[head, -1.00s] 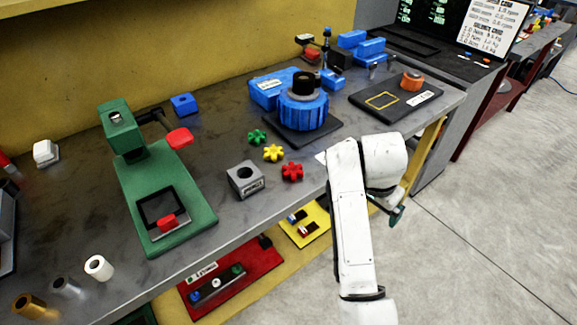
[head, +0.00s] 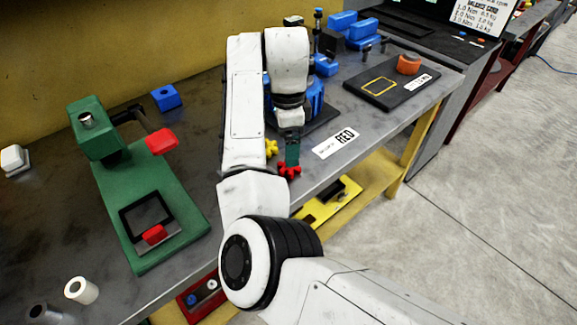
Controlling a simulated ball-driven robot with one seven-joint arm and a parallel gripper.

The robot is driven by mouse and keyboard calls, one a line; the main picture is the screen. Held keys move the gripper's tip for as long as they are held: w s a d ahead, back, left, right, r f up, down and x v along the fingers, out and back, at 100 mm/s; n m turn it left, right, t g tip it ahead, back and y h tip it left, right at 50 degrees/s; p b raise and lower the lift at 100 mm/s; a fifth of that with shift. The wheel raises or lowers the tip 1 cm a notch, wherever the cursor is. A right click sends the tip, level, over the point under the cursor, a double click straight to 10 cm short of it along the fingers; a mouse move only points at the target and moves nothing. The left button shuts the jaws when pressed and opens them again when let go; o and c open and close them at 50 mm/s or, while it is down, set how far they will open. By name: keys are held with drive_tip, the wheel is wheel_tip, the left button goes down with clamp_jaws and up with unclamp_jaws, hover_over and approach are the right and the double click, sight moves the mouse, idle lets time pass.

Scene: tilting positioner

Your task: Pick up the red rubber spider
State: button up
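The red rubber spider (head: 289,171) lies on the grey bench top near its front edge, in the middle of the head view. My gripper (head: 291,160) points down right at the spider, with its dark green fingers hiding the spider's upper middle. From this angle I cannot see a gap between the fingers, nor whether they touch or hold the spider. A yellow spider (head: 271,148) shows partly just behind, beside my arm. The green spider is hidden behind my arm.
A white label reading RED (head: 335,143) lies right of the spider. A blue positioner (head: 316,97) stands behind my gripper, partly hidden. A green press (head: 165,205) stands at left. A black board (head: 392,88) with an orange knob is at right.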

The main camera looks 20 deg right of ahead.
drive_tip(key=shift+s+f+p, duration=0.15)
drive_tip(key=shift+f+p, duration=0.15)
drive_tip(key=shift+f, duration=3.05)
drive_tip(key=shift+c, duration=0.4)
drive_tip(key=c, duration=1.1)
